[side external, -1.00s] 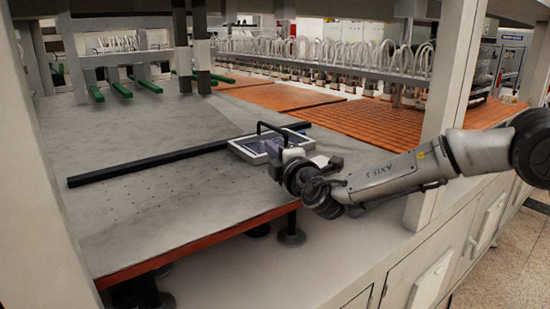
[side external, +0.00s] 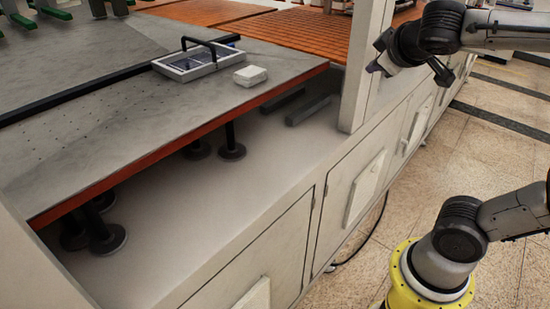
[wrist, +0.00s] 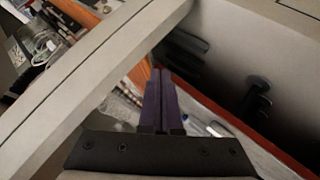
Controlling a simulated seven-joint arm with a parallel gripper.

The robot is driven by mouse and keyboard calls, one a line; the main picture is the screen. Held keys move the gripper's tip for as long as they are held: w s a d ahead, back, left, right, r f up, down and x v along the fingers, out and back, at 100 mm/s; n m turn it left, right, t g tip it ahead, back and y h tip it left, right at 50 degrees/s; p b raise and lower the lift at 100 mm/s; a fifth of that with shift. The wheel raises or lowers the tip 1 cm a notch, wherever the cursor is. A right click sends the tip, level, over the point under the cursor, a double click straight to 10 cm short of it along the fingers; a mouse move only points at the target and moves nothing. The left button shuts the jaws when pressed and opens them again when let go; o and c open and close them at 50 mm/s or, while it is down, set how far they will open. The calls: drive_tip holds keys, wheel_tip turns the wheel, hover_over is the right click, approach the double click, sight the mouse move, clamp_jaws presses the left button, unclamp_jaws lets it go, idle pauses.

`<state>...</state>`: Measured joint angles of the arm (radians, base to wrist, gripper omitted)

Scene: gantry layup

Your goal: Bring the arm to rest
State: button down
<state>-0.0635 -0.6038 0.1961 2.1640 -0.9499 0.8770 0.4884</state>
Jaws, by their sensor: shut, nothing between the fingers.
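My gripper (side external: 375,68) is at the upper right of the side external view, just right of the pale upright post (side external: 368,70) and away from the grey table. Its purple fingers are small there. In the wrist view my gripper (wrist: 160,72) shows its two purple fingers lying together with nothing between them. My arm reaches in from the right edge of the side view, above the tiled floor.
A framed tray with a black handle (side external: 198,62) and a white block (side external: 251,76) lie on the grey table (side external: 100,120). A long black bar (side external: 85,90) crosses it. Pale cabinets (side external: 290,245) stand below. Tiled floor (side external: 400,205) lies right.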

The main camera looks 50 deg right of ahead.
drive_tip(key=s+a+f+g+y, duration=0.2)
drive_tip(key=s+a+f+y, duration=0.6)
drive_tip(key=s+a+f, duration=0.2)
drive_tip(key=shift+s+a+f, duration=0.2)
drive_tip(key=shift+a+f, duration=0.5)
drive_tip(key=shift+a, duration=0.4)
